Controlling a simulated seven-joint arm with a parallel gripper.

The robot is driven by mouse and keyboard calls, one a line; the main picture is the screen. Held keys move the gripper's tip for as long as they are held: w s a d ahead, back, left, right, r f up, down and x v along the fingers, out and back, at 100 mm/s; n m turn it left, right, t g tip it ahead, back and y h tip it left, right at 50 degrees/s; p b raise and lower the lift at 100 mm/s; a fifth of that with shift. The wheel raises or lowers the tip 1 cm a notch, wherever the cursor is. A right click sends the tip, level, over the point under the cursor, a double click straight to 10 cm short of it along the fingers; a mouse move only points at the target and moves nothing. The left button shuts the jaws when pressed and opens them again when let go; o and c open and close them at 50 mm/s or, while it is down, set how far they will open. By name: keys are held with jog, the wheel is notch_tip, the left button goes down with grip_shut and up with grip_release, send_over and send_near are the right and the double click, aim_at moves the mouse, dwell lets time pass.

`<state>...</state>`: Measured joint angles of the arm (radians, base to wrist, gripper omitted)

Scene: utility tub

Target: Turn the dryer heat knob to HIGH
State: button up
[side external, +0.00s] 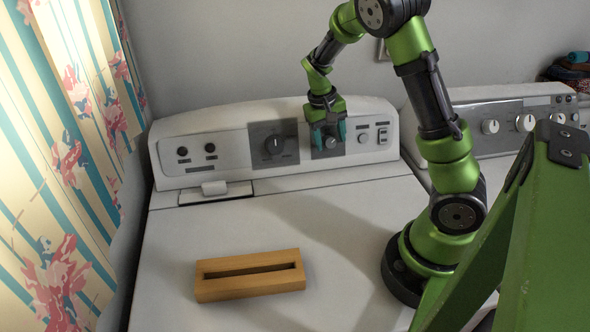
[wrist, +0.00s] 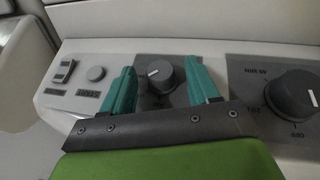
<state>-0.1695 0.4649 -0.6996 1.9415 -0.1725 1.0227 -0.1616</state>
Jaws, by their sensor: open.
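The dryer's control panel (side external: 225,145) runs along the back of the white machine. A small grey knob (wrist: 162,76) with a white pointer mark sits on a dark plate, between the two teal fingers of my gripper (wrist: 165,88) in the wrist view. The gripper (side external: 328,132) also shows in the side view, in front of this plate. The fingers are open, one on each side of the knob, with gaps visible; contact cannot be told. The knob's lettering is hidden or too small to read. A larger dark knob (wrist: 294,93) with printed settings is beside it; it also shows in the side view (side external: 275,145).
A rocker switch (wrist: 64,71) and a round button (wrist: 96,73) are on the panel beside the small knob. A wooden slotted block (side external: 250,276) lies on the machine's top. A second machine with several knobs (side external: 490,126) stands at right. A curtain (side external: 60,150) hangs at left.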

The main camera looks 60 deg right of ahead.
jog(key=shift+f, duration=0.2)
jog(key=c, duration=1)
jog(key=shift+c, duration=0.2)
jog(key=shift+d, duration=0.1)
jog(key=t+y, duration=0.1)
jog(key=m+t+y, duration=0.2)
jog(key=shift+s+d+t+y, duration=0.3)
jog(key=shift+s+d+t, duration=0.05)
jog(key=shift+s+t, duration=0.05)
jog(key=shift+s+d+f+m+t+y, duration=0.1)
jog(key=shift+m+t+y, duration=0.25)
jog(key=shift+t+y, duration=0.35)
jog(key=shift+s+f+m+t+y, duration=0.1)
jog(key=shift+m+t+y, duration=0.35)
jog(key=shift+t, duration=0.35)
